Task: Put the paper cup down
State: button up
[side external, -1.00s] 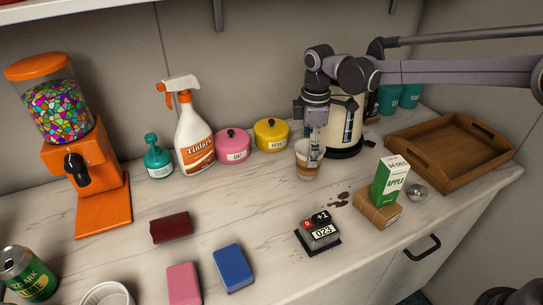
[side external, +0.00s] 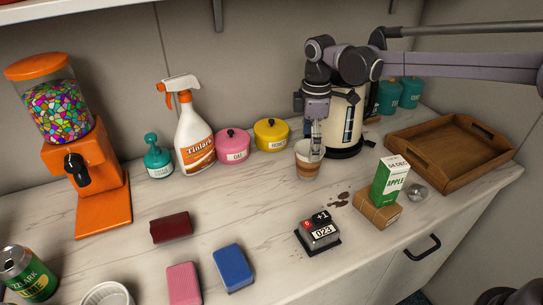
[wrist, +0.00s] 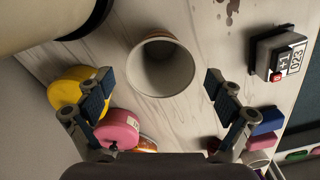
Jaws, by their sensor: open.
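The paper cup (side external: 308,160), white with a brown band, stands upright on the counter in front of the cream kettle. In the wrist view the empty cup (wrist: 161,66) shows its open mouth, beyond and between my fingers. My gripper (side external: 316,145) is right at the cup's rim in the side view, pointing down. In the wrist view my gripper (wrist: 158,90) has its two fingers wide apart, with gaps between each finger and the cup. Nothing is held.
The cream kettle (side external: 344,122) stands close behind the cup. Yellow (side external: 271,135) and pink (side external: 233,146) pots are to the left. A black counter device (side external: 318,234), a brown spill (side external: 338,200) and a green carton (side external: 390,181) are nearer the front. A wooden tray (side external: 450,153) is at right.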

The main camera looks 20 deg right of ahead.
notch_tip(320, 180, up, 10)
dwell(0.5)
notch_tip(320, 180, down, 12)
jog(key=shift+f, duration=0.1)
dwell(0.8)
jog(key=shift+r, duration=0.2)
